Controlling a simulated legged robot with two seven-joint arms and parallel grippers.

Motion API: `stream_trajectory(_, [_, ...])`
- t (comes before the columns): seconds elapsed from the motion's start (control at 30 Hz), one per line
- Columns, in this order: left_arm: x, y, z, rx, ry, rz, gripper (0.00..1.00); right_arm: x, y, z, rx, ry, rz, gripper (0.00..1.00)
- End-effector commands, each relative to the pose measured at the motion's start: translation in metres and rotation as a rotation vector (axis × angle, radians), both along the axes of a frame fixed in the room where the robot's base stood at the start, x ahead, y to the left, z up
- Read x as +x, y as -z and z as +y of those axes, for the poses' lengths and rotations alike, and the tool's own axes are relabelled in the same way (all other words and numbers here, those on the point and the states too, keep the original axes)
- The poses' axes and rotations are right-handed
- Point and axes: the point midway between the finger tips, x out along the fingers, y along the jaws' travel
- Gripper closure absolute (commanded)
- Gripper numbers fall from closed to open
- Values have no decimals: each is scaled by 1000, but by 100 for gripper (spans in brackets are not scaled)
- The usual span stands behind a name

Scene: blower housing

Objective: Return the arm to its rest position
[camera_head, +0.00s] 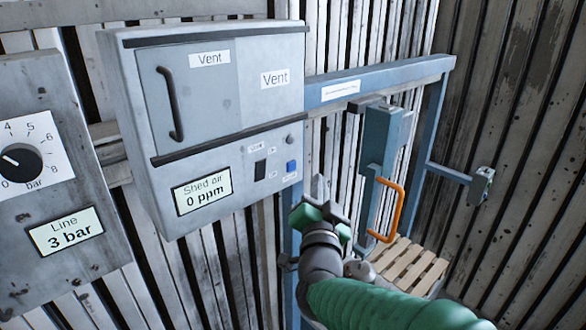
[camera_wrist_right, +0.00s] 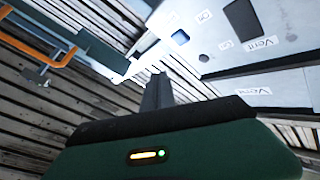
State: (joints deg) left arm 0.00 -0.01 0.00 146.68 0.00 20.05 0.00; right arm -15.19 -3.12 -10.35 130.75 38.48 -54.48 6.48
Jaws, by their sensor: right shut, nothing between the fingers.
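My right gripper (camera_head: 322,190) is in front of the blue frame, to the right of and below the grey Vent box (camera_head: 215,110). Its arm, with a green sleeve, comes in from the bottom right. The gripper is shut and empty, and appears apart from the box. In the right wrist view its closed fingers (camera_wrist_right: 157,92) point toward the gap beside the box, whose blue button (camera_wrist_right: 181,38) and dark switch show upside down. My left gripper is not in view.
A blue frame (camera_head: 430,70) holds a blue part with an orange handle (camera_head: 388,208) just right of my gripper. A wooden slatted pallet (camera_head: 410,262) lies below. A panel with a dial (camera_head: 20,163), reading "Line 3 bar", stands at left. The box display reads "Shed air 0 ppm".

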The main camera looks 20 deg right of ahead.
Motion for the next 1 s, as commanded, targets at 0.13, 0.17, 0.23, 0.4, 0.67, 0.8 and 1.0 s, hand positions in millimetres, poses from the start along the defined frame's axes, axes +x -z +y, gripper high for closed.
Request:
stream_trajectory(0.13, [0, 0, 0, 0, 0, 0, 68, 0, 0, 0, 0, 0, 0, 100])
stream_trajectory(0.17, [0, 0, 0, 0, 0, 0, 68, 0, 0, 0, 0, 0, 0, 100])
stream_trajectory(0.23, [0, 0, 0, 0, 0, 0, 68, 0, 0, 0, 0, 0, 0, 100])
stream_trajectory(0.4, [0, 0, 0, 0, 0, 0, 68, -1, 0, 0, 1, 0, 0, 100])
stream_trajectory(0.67, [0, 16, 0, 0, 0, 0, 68, 5, 36, 9, -13, -48, 73, 100])
stream_trajectory(0.8, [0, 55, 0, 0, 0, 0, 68, 9, 143, 39, -59, -199, 317, 100])
stream_trajectory(1.0, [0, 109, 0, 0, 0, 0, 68, -34, 319, 80, -140, -442, 772, 100])
